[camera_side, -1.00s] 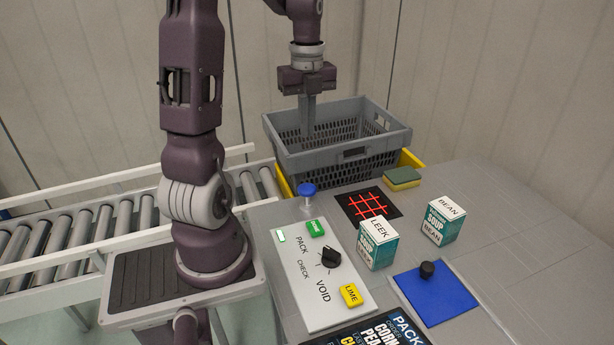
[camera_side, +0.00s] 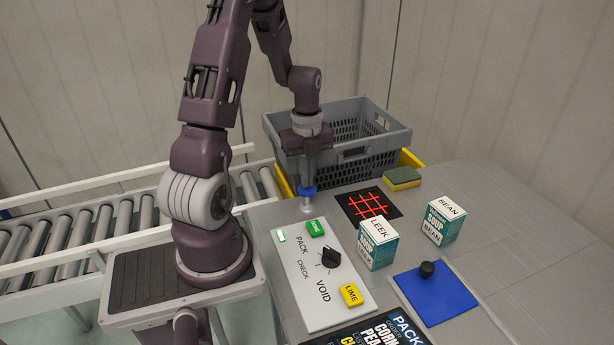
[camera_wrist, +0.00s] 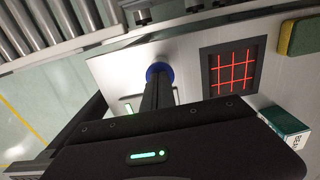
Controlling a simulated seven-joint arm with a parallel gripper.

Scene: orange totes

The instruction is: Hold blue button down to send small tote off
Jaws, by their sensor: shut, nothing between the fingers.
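The blue button (camera_side: 308,191) is a domed cap on a pale post, standing on the grey table near the conveyor. My gripper (camera_side: 309,182) is shut and empty, pointing down with its fingertips at the top of the button. In the wrist view my fingers (camera_wrist: 157,75) lie over the blue button (camera_wrist: 159,69) and hide much of it. I cannot tell how far the button is pressed. The grey tote (camera_side: 368,153), with slotted walls, stands behind the button on a yellow support.
A roller conveyor (camera_side: 78,233) runs at the left. A white panel (camera_side: 312,270) with a green key, black knob and yellow key lies in front. A red-grid pad (camera_side: 368,203), sponge (camera_side: 402,178), two soup boxes (camera_side: 379,244) and a blue plate (camera_side: 436,295) are to the right.

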